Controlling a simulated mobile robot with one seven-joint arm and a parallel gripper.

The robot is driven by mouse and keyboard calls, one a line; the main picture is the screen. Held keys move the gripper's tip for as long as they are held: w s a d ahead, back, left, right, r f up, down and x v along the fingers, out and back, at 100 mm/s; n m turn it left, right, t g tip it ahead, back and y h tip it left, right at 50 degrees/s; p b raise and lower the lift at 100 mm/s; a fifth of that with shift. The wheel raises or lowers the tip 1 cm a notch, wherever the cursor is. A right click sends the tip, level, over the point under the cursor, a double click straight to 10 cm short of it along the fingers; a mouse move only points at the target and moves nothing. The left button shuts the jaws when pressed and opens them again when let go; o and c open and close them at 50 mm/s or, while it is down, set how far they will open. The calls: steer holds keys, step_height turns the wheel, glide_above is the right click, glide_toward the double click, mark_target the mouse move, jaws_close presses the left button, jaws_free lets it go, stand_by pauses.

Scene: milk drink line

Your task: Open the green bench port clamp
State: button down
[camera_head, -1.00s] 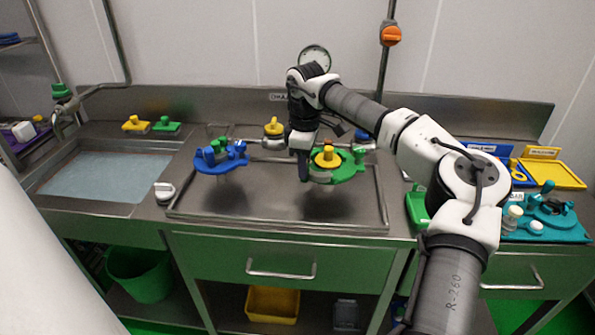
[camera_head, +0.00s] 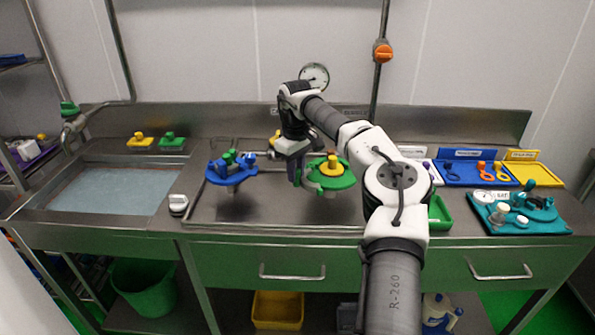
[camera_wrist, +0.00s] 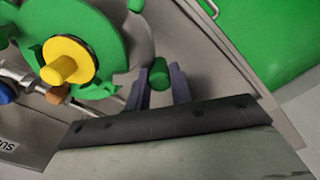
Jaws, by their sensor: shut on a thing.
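The green bench port (camera_head: 341,182) is a round green fitting with a yellow knob (camera_head: 331,166) on top. It stands above the bench tray, and a pale grey curved band shows at its near left side. In the wrist view the green body (camera_wrist: 107,25) and yellow knob (camera_wrist: 70,60) fill the upper left. My gripper (camera_head: 297,180) is at the port's left side. In the wrist view its two dark fingers (camera_wrist: 160,88) are either side of a small green clamp handle (camera_wrist: 158,74), and it is shut on that handle. The clamp's far side is hidden.
A blue port (camera_head: 218,177) stands left of my gripper. The tray rim (camera_head: 270,229) runs along the front. A green bin (camera_head: 440,213) and a teal board (camera_head: 520,222) lie to the right. A sink (camera_head: 110,190) is at the left.

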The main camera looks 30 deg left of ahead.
steer(key=shift+a+m, duration=0.65)
steer(key=shift+m, duration=0.15)
steer(key=c, duration=1.2)
jaws_free()
steer(key=shift+c, duration=0.2)
steer(key=shift+r, duration=0.1)
step_height(320, 180, up, 14)
steer(key=shift+f, duration=0.2)
